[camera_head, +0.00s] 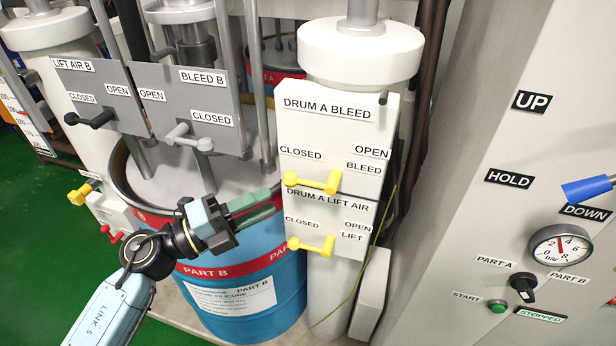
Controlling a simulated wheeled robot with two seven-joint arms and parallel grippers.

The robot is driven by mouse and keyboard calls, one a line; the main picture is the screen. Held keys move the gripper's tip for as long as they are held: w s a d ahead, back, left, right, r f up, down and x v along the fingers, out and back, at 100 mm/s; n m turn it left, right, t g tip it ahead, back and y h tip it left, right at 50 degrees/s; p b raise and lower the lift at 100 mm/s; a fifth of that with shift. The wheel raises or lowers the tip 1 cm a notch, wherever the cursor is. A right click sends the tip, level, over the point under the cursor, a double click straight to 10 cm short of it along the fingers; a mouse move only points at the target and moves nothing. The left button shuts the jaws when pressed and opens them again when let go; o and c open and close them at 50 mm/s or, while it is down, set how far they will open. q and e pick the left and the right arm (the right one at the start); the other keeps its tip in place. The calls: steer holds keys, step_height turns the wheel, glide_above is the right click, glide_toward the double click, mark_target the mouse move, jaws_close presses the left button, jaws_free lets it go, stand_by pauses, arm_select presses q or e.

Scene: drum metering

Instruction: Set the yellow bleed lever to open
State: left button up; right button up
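The yellow bleed lever (312,182) is on the white DRUM A BLEED panel (325,128). It lies nearly level, with a rounded end at left below the CLOSED label and its other end at right below the BLEED label. My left gripper (272,202) is just left of this panel, below and left of the lever, its green-padded fingers pointing right. A narrow gap shows between the fingers, and nothing is in them. The gripper looks apart from the lever. My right gripper is not in view.
A similar yellow lift lever (312,245) sits just below on the DRUM A LIFT AIR panel. A grey BLEED B lever (190,138) and black LIFT AIR B lever (90,119) are at left. The blue drum (240,285) stands behind my gripper. A control cabinet (460,230) fills the right.

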mark_target(308, 181)
arm_select(q)
steer(key=p+x, duration=0.1)
steer(key=x, duration=0.9)
steer(key=shift+w, duration=0.1)
steer(key=shift+a, duration=0.1)
jaws_close()
